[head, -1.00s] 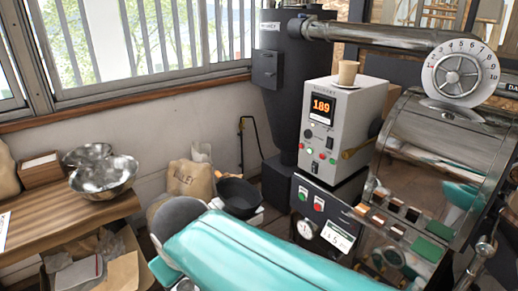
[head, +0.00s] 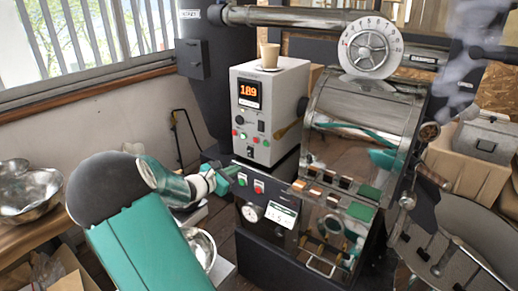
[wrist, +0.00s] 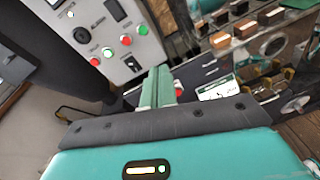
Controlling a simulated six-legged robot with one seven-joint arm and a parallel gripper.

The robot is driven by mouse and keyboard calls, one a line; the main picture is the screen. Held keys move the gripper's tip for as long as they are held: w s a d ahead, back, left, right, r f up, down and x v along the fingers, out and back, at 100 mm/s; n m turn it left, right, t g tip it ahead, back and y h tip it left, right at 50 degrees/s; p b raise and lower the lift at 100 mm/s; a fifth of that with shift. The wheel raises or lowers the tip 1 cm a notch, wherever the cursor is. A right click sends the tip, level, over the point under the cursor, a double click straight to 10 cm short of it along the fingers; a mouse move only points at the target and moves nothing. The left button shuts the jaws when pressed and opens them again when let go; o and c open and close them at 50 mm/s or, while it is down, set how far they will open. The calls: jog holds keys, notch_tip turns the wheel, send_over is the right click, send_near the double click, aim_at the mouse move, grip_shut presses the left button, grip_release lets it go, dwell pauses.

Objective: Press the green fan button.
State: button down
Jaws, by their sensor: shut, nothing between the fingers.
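The dark lower panel of the roaster carries a green button (head: 242,180) beside a red button (head: 258,187). The grey control box (head: 285,85) above it has more small red and green buttons, with a green one (head: 265,143) at its lower right. I cannot read which is labelled fan. My gripper (head: 236,168) is shut and empty, with its green fingers just left of and slightly above the lower green button. I cannot tell whether they touch the panel. In the wrist view my gripper (wrist: 160,70) hides the lower green button; the red one (wrist: 180,92) peeks out beside it.
A paper cup (head: 270,54) stands on the control box. Metal bowls (head: 28,195) sit on the wooden table at left. A lever (head: 408,201) projects at right.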

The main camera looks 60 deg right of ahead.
aim_at(265, 144)
jog(key=d+n, duration=0.1)
jog(key=d+n+h, duration=0.1)
jog(key=w+d+n+h, duration=0.1)
jog(key=d, duration=0.1)
jog(key=shift+d+f+n+t, duration=0.1)
jog(key=shift+f+n+t, duration=0.15)
jog(key=shift+n+t, duration=0.15)
jog(key=shift+d, duration=0.1)
jog(key=d, duration=0.4)
jog(key=s+d, duration=0.1)
jog(key=d, duration=0.4)
jog(key=s+d, duration=0.1)
jog(key=d, duration=0.3)
jog(key=shift+d, duration=0.3)
jog(key=shift+s, duration=0.1)
